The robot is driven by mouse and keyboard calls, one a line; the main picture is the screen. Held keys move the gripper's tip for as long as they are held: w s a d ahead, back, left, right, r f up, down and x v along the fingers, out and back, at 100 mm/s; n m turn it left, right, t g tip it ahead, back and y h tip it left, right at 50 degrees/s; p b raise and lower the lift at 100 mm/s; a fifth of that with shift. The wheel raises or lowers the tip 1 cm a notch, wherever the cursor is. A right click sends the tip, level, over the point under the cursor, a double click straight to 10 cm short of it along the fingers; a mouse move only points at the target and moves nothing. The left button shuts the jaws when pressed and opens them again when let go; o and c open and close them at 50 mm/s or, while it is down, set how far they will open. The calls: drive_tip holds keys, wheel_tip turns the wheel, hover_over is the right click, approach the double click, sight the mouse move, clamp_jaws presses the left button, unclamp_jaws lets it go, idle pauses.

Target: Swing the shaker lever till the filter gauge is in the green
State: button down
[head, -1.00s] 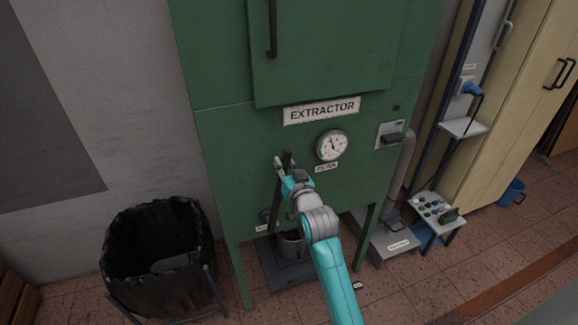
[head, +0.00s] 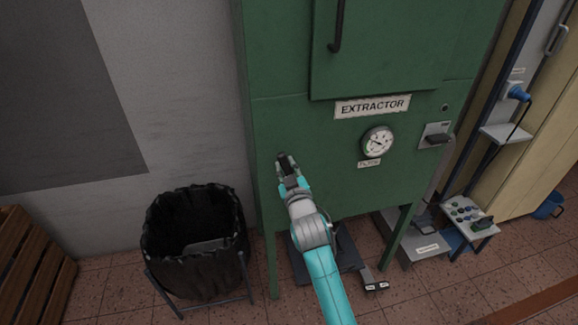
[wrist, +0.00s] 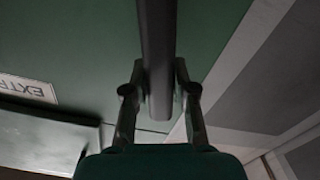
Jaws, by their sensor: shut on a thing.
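The green extractor (head: 330,185) stands ahead, with its round white filter gauge (head: 377,141) right of the middle. My gripper (head: 286,163) is in front of the cabinet's left part, left of the gauge. It is shut on the dark shaker lever, a bar that runs between the two fingers in the wrist view (wrist: 157,50). In the head view my gripper and arm hide most of the lever.
A black-lined bin (head: 195,245) stands on the floor to the left, beside a wooden crate (head: 35,270). A small stand with knobs (head: 468,213) is on the right. A grey pedal-like part (head: 372,280) sits low under the cabinet.

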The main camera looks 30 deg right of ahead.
drive_tip(key=shift+a+f, duration=0.1)
drive_tip(key=shift+a, duration=0.15)
drive_tip(key=c, duration=0.9)
unclamp_jaws()
drive_tip(key=shift+w+a, duration=0.1)
drive_tip(key=v, duration=1.2)
